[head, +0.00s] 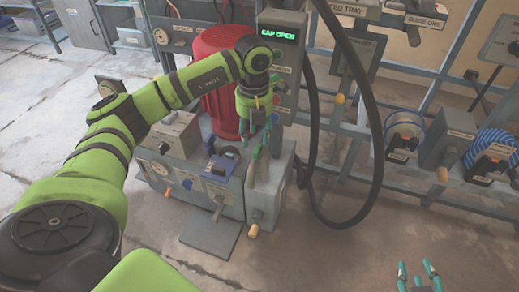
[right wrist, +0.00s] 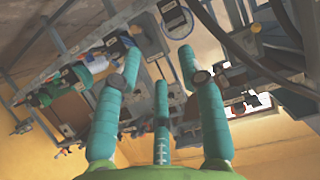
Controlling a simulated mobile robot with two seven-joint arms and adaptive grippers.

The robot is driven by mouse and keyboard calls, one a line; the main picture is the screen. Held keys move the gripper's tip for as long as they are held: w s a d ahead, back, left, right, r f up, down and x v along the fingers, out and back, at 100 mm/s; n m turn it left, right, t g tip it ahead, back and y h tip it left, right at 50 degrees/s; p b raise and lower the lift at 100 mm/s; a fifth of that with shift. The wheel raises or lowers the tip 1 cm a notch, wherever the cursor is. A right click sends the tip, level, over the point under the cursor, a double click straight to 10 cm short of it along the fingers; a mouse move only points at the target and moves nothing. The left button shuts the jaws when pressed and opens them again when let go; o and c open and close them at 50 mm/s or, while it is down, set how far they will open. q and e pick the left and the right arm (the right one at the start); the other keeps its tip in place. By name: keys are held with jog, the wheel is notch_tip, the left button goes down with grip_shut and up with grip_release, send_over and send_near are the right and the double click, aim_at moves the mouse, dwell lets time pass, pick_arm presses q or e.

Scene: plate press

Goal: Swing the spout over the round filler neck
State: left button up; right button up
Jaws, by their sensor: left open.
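A blue block (head: 224,167) with a dark round opening, which may be the filler neck, sits on top of the grey machine beside the red cylinder (head: 212,75). I cannot clearly pick out the spout; the left gripper may hide it. My left gripper (head: 257,138) is open, with teal fingers pointing down, just right of the blue block and in front of the display post. I cannot tell whether its fingers touch anything. My right gripper (head: 418,277) is at the bottom right, apart from the machine. Its fingers are spread and empty in the right wrist view (right wrist: 160,75).
A display (head: 279,34) reads "CAP OPEN". A thick black hose (head: 371,150) loops down to the floor right of the machine. A rack with spools (head: 404,130) stands at the right. Floor at the front is clear, apart from a grey plate (head: 210,238).

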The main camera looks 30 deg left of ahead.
aim_at(256, 148)
pick_arm(q)
notch_tip(256, 148, down, 4)
jog(key=shift+d+f+b, duration=0.1)
jog(key=shift+f+b, duration=0.15)
jog(key=shift+b, duration=0.25)
jog(key=shift+f, duration=0.2)
pick_arm(e)
notch_tip(256, 148, up, 8)
jog(key=w+a+t+y, duration=0.2)
jog(key=t, duration=0.2)
jog(key=shift+a+f+n, duration=0.15)
jog(key=shift+a+n, duration=0.2)
jog(key=shift+n, duration=0.05)
pick_arm(q)
grip_shut()
